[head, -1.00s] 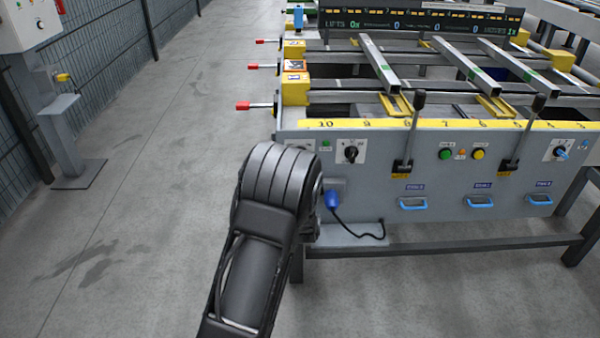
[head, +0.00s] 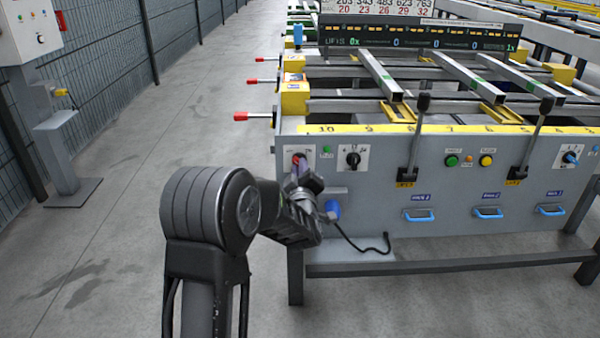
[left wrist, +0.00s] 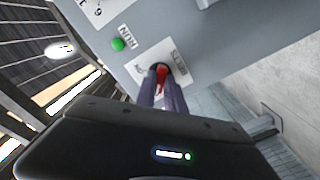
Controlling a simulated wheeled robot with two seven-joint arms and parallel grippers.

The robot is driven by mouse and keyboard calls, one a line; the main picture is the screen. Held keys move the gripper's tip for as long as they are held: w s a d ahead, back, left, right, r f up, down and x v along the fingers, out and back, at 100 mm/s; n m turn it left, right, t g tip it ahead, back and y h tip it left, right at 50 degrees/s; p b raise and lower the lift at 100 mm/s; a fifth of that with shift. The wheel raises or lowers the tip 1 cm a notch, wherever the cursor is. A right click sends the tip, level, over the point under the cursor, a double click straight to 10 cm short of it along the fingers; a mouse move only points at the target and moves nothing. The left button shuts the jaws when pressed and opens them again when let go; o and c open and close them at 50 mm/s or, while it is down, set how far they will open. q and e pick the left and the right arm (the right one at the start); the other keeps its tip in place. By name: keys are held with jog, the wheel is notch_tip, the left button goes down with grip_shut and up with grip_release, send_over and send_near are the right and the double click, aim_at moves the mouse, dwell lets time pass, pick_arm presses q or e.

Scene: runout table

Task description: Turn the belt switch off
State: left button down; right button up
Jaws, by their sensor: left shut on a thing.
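The belt switch (left wrist: 161,73) is a red knob on a white label plate (left wrist: 177,57) reading "BELTS", on the grey front panel. In the head view the red of the switch (head: 298,157) shows at the panel's left end, beside a green lamp. My left gripper (left wrist: 162,88) has its two fingers closed on the knob, one on each side. In the head view my left gripper (head: 299,170) reaches up to the panel from below, and its wrist covers part of the plate. The knob's exact pointing direction is partly hidden by the fingers. My right gripper is in neither view.
A black rotary switch (head: 352,158) sits just right of the green lamp (head: 327,149). A black lever (head: 414,140) stands farther right. A blue plug (head: 333,209) with a black cable is close beside my wrist. Red-tipped handles (head: 241,117) stick out left.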

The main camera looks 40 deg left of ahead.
pick_arm(q)
jog(key=c, duration=1.4)
grip_release()
jog(key=shift+c, duration=0.2)
jog(key=p+v, duration=0.1)
jog(key=v, duration=0.6)
jog(key=shift+s+d, duration=0.3)
